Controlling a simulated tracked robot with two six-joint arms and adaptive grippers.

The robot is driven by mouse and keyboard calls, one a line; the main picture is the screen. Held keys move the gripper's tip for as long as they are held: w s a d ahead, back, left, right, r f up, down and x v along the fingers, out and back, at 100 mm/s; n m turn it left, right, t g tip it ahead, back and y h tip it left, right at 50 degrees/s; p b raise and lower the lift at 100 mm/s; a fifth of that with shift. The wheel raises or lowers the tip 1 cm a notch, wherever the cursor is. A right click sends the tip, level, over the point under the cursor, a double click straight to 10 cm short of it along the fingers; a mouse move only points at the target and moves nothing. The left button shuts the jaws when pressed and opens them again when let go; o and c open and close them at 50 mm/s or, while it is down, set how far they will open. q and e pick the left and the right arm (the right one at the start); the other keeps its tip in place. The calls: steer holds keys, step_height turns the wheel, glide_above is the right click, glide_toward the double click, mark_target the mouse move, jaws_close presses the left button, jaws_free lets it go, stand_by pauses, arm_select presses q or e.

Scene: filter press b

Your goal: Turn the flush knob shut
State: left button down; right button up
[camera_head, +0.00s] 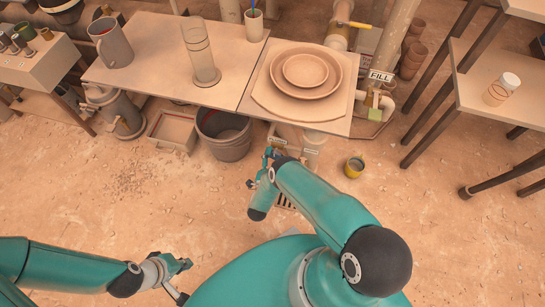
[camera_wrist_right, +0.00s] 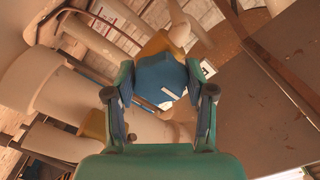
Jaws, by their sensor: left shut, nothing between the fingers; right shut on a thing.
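A blue knob (camera_wrist_right: 160,78), which I take to be the flush knob, shows in the right wrist view on a tan-yellow body. My right gripper (camera_wrist_right: 160,100) has one finger on each side of it and is shut on it. In the head view my right gripper (camera_head: 270,156) is low at the front edge of the table, beside pipework; my arm hides part of it, and the knob is hard to make out there. How far the knob is turned cannot be told. My left gripper (camera_head: 184,265) is shut and empty, low over the floor at the lower left.
The table (camera_head: 236,62) carries a jug (camera_head: 110,42), a clear cylinder (camera_head: 200,55) and round dishes (camera_head: 305,72). A grey bucket (camera_head: 224,135) stands below. A FILL label (camera_head: 381,76) marks pipework at right. A small can (camera_head: 354,167) stands on open floor.

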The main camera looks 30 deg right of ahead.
mark_target(274, 153)
steer(key=o, duration=1.2)
steer(key=shift+s+d, duration=0.1)
steer(key=shift+r, duration=0.5)
step_height(274, 153, up, 7)
steer(key=shift+r, duration=0.9)
